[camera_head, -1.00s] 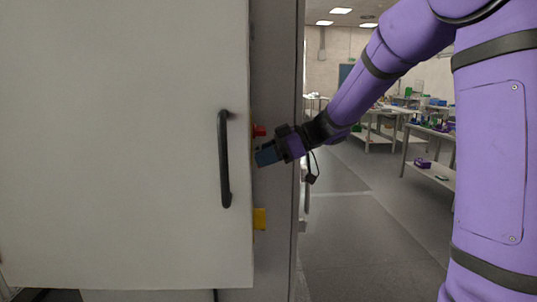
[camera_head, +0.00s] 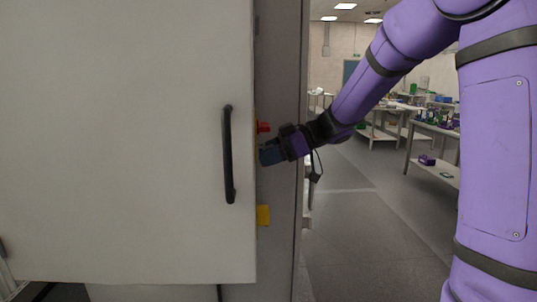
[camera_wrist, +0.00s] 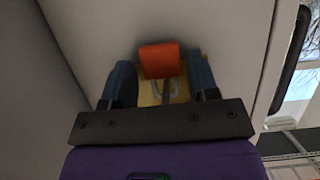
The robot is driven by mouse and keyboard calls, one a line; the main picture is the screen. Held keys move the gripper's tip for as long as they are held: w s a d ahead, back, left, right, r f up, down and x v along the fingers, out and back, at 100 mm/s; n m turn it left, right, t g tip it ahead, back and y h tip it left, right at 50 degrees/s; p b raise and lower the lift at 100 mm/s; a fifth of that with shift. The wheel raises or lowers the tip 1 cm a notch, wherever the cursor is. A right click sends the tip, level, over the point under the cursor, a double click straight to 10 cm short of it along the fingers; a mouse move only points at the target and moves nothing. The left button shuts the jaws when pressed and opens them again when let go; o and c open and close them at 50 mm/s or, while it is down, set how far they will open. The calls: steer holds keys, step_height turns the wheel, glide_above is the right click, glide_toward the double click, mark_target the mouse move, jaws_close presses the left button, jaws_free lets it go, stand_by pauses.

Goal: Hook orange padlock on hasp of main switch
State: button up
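In the wrist view, an orange block with the look of a padlock body (camera_wrist: 160,60) shows between the fingers of my gripper (camera_wrist: 162,75). A grey U-shaped loop (camera_wrist: 165,92) adjoins the block, and a yellow plate (camera_wrist: 182,92) lies behind it. I cannot tell whether the loop passes through the hasp. The blue fingers stand apart on either side, with a narrow gap to the block on the right. In the head view, my gripper (camera_head: 270,152) is at the cabinet's edge, just below a red switch part (camera_head: 263,127). The padlock is hidden there.
A large pale door (camera_head: 120,140) with a black handle (camera_head: 228,155) fills the left, close beside my gripper. A yellow piece (camera_head: 263,215) is lower on the cabinet (camera_head: 280,250). Open floor (camera_head: 350,240) and workbenches (camera_head: 435,170) lie to the right.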

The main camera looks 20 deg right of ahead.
steer(key=shift+s+a, duration=0.15)
steer(key=v, duration=1.1)
steer(key=w+r+m+t+h, duration=0.3)
steer(key=r+m+t+h, duration=0.15)
steer(key=r+t, duration=0.35)
steer(key=s+d+r+m+t+h, duration=0.1)
steer(key=s+d+m+t+h, duration=0.2)
steer(key=s+m+h, duration=0.45)
steer(key=s+a+f+g, duration=0.2)
steer(key=s+f+g, duration=0.1)
steer(key=s, duration=0.4)
steer(key=s+a+f+m+g, duration=0.1)
steer(key=s+a+f+g, duration=0.1)
steer(key=s+f, duration=0.3)
steer(key=s+a+f+m+g+h, duration=0.1)
steer(key=s+a+f+g, duration=0.1)
steer(key=s+f+g, duration=0.3)
steer(key=s, duration=0.4)
steer(key=shift+s, duration=0.3)
